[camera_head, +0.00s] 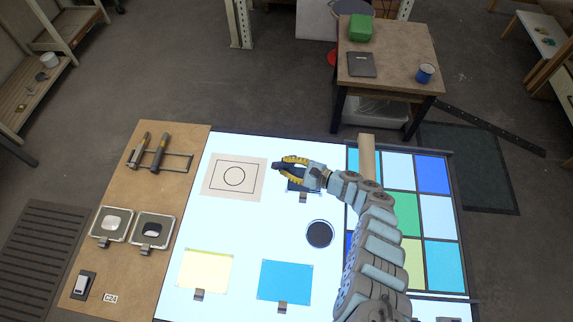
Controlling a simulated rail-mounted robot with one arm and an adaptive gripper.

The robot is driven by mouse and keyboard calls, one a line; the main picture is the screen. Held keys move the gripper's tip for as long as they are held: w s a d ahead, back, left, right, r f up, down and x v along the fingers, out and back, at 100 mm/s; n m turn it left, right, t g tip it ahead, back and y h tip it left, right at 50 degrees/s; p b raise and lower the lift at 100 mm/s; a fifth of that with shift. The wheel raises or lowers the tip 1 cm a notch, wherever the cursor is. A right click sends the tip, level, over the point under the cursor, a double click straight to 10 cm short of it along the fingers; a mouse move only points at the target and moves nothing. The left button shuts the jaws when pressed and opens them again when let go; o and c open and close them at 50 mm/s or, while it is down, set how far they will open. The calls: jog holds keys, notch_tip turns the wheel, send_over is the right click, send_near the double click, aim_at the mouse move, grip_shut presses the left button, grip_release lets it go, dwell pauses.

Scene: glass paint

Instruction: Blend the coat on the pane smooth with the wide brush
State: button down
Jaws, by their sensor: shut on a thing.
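A sheet with a drawn circle (234,178) lies left of my gripper. Two square trays (112,225) (152,232) sit on the brown side board (185,195). A coloured grid panel (440,215) is at the right, partly behind my arm.

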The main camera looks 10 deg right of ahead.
jog(key=shift+r+p, duration=2.3)
jog(key=shift+r, duration=0.2)
jog(key=shift+f, duration=0.1)
